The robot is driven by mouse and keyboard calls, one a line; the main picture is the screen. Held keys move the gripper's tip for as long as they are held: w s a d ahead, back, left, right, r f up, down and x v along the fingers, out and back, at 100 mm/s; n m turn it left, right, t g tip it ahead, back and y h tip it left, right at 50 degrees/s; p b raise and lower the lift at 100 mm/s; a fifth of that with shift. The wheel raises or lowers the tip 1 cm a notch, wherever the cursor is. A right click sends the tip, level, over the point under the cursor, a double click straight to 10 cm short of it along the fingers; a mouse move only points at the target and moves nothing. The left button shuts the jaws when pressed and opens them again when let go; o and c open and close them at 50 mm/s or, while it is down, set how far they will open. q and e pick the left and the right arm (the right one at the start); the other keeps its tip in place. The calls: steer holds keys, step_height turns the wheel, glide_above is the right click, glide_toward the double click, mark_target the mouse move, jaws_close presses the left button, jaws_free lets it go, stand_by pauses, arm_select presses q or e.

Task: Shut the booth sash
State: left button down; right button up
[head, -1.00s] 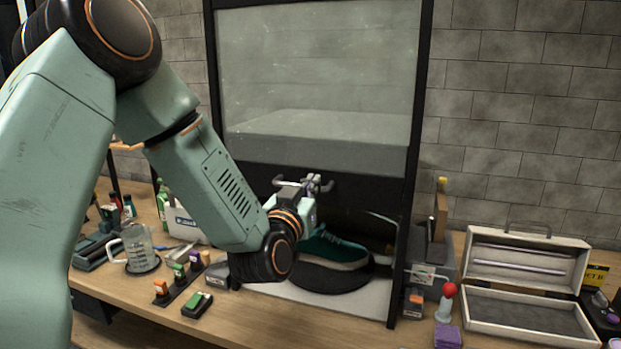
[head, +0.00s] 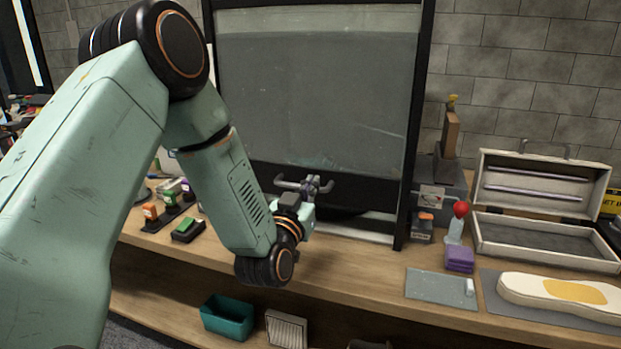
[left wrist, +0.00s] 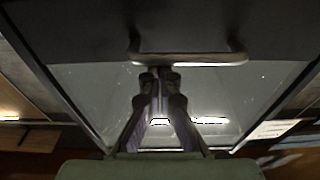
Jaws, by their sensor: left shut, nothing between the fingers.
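The booth sash (head: 320,100) is a tall glass pane in a dark frame, lowered far down over the booth front. A strip of white booth floor (head: 350,230) still shows under its dark bottom bar. A grey bar handle (head: 283,184) sits on the bottom bar, and the handle (left wrist: 190,60) also crosses the top of the left wrist view. My left gripper (head: 315,183) is at the handle, its fingers (left wrist: 160,76) shut and empty just by the bar; whether they touch it I cannot tell. The sneaker is mostly hidden behind the sash. My right gripper is out of view.
On the bench right of the booth stand a red-knobbed bottle (head: 455,225), a purple block (head: 459,259) and an open case (head: 540,232). Small bottles (head: 170,195) and a green-topped block (head: 187,229) lie to the left. The bench front below my gripper is clear.

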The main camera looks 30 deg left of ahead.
arm_select(q)
steer(key=shift+f+b, duration=1)
steer(key=shift+f, duration=1.05)
